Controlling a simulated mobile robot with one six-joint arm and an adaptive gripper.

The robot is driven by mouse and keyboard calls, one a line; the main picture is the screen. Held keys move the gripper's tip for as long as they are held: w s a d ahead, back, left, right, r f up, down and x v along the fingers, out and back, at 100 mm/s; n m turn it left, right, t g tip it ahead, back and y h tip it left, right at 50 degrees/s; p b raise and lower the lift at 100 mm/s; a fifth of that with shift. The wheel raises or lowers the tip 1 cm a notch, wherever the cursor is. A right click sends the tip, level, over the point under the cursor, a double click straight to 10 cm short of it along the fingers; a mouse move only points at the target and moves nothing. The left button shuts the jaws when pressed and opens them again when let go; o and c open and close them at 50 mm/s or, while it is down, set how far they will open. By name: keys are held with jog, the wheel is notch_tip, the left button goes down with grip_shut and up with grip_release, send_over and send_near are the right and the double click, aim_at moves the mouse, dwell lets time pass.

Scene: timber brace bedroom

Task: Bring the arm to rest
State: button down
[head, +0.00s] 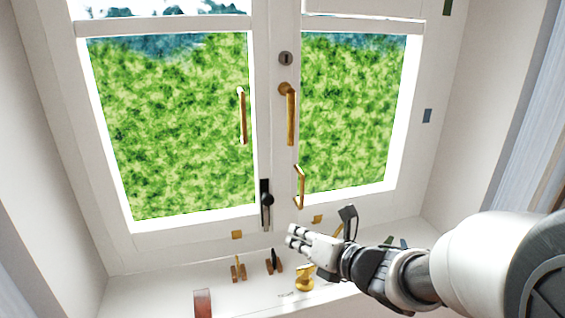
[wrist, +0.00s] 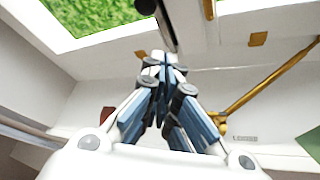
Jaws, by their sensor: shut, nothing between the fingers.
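My gripper (head: 292,237) is in front of the lower part of a white double window, above the sill, with its fingers pointing left. Its fingers are shut together with nothing between them. In the wrist view the closed blue-grey fingers (wrist: 163,65) meet near a dark latch rod (wrist: 166,22). In the head view this black latch (head: 266,200) with a round knob is on the window's centre frame, up and left of my fingertips. I cannot tell whether the fingers touch it. My arm reaches in from the right edge.
Brass handles (head: 290,115), (head: 242,115) and (head: 299,187) stick out from the window. The sill (head: 150,292) holds small brass and wooden pieces (head: 238,270), a gold object (head: 305,278) and a reddish block (head: 202,303). White walls flank the recess. Open air lies before the upper panes.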

jog(key=s+d+r+m+h, duration=0.2)
jog(key=s+d+m+h, duration=0.15)
jog(key=d+m, duration=0.4)
jog(key=s+d+r+m+h, duration=0.25)
jog(key=d+m+h, duration=0.25)
jog(key=m, duration=0.6)
jog(key=s+a+f+m+g, duration=0.1)
jog(key=s+f+m+g, duration=0.1)
jog(key=s+m, duration=0.6)
jog(key=s+a+f+m+g, duration=0.1)
jog(key=s+f+m+g, duration=0.2)
jog(key=s+m, duration=0.6)
jog(key=s+g, duration=0.2)
jog(key=s, duration=0.3)
jog(key=shift+s+a+f, duration=0.15)
jog(key=shift+s+f, duration=0.1)
jog(key=shift+f, duration=0.05)
jog(key=c, duration=2.3)
grip_release()
jog(key=shift+m, duration=0.25)
